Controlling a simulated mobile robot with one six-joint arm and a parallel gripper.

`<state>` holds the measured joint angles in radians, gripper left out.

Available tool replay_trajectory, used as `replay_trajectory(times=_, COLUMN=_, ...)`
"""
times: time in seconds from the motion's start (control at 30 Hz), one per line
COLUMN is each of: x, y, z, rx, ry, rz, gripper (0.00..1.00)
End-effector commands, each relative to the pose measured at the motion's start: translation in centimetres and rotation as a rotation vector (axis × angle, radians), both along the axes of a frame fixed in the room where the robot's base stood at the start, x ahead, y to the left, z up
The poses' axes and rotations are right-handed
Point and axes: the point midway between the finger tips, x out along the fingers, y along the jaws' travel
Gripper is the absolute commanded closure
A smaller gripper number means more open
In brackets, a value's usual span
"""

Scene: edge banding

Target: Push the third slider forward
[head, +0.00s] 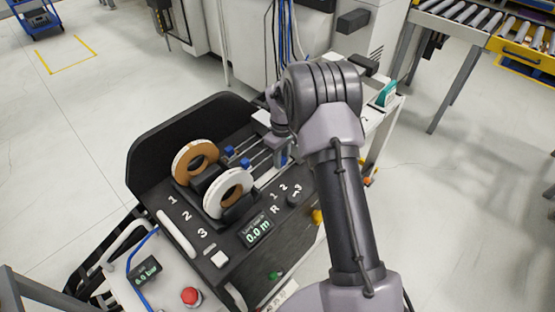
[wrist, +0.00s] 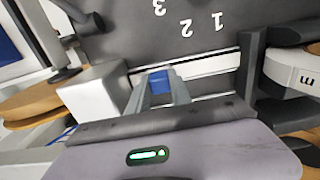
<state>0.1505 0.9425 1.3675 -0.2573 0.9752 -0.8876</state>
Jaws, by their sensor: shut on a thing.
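The black feeder panel (head: 150,150) carries sliders with blue knobs on thin rails. The first blue knob (head: 229,151) and the second blue knob (head: 245,163) are in plain view in the head view, with no gripper on them. My gripper (head: 283,156) is at the third rail, to the right of these two, and the arm partly covers it. In the wrist view my gripper (wrist: 162,88) has both fingers closed around a blue slider knob (wrist: 160,77), over a pale rail. The knob is partly hidden between the fingers.
Two edge-band rolls (head: 230,188) stand on the panel left of the sliders. A display (head: 257,231) reads 0.0 m, and a red button (head: 191,295) is at the front. In the wrist view a white block (wrist: 95,92) is close left of the fingers.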

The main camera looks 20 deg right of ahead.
Motion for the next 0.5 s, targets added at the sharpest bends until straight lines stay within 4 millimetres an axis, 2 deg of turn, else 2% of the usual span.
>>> replay_trajectory(times=0.1, x=0.27, y=-0.23, z=0.19, rx=-0.004, ry=-0.009, rz=0.002, gripper=1.0)
replay_trajectory(times=0.13, x=0.27, y=-0.24, z=0.19, rx=-0.004, ry=-0.009, rz=0.002, gripper=0.71)
replay_trajectory(times=0.17, x=0.27, y=-0.24, z=0.2, rx=-0.005, ry=-0.01, rz=0.002, gripper=0.65)
replay_trajectory(times=0.5, x=0.14, y=-0.14, z=0.1, rx=-0.003, ry=-0.005, rz=0.001, gripper=0.65)
